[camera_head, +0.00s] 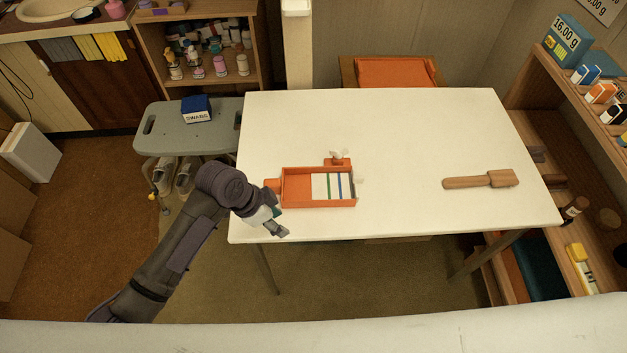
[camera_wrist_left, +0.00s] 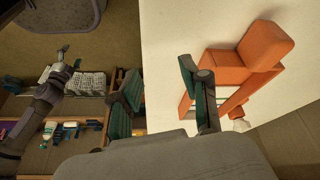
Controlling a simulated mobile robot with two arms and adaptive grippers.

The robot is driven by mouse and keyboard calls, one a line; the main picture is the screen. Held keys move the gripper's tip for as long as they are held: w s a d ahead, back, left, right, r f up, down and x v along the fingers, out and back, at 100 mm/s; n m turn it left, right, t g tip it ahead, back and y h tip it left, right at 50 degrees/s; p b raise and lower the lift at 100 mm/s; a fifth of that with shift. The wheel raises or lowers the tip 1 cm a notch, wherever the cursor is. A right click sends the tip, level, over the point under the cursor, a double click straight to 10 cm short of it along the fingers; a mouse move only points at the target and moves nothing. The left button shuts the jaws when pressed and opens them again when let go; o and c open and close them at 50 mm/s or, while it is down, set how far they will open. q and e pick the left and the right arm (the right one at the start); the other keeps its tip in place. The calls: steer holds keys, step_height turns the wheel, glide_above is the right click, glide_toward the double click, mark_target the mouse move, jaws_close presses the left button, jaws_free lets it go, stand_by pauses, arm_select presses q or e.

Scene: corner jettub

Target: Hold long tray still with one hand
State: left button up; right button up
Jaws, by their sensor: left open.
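The long orange tray (camera_head: 284,190) lies on the white table near its left front part, with a block-like handle at its left end. White, green and blue strips show in its right half. In the left wrist view the tray (camera_wrist_left: 228,72) is right of the fingers, partly hidden by one. My left gripper (camera_head: 279,222) is at the table's front left edge, beside the tray's near left corner. Its fingers (camera_wrist_left: 160,100) are apart with nothing between them. A dark arm, seemingly my right one, shows at the left of the wrist view; its small gripper (camera_wrist_left: 62,54) is unclear.
A wooden paddle-like tool (camera_head: 481,181) lies on the right of the white table (camera_head: 400,130). A small orange piece with a white top (camera_head: 337,158) is at the tray's far side. A grey stool (camera_head: 170,140) with a blue box stands left. The table's middle is clear.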

mark_target(270, 182)
arm_select(q)
steer(key=w+a+r+m+g, duration=0.1)
steer(key=w+a+r+m, duration=0.1)
steer(key=w, duration=0.4)
steer(key=w+a+r+m, duration=0.2)
steer(key=w+r, duration=0.1)
steer(key=w, duration=0.3)
steer(key=b+x, duration=0.7)
steer(key=x, duration=0.1)
steer(key=shift+a+f, duration=0.15)
steer(key=shift+a, duration=0.2)
jaws_close()
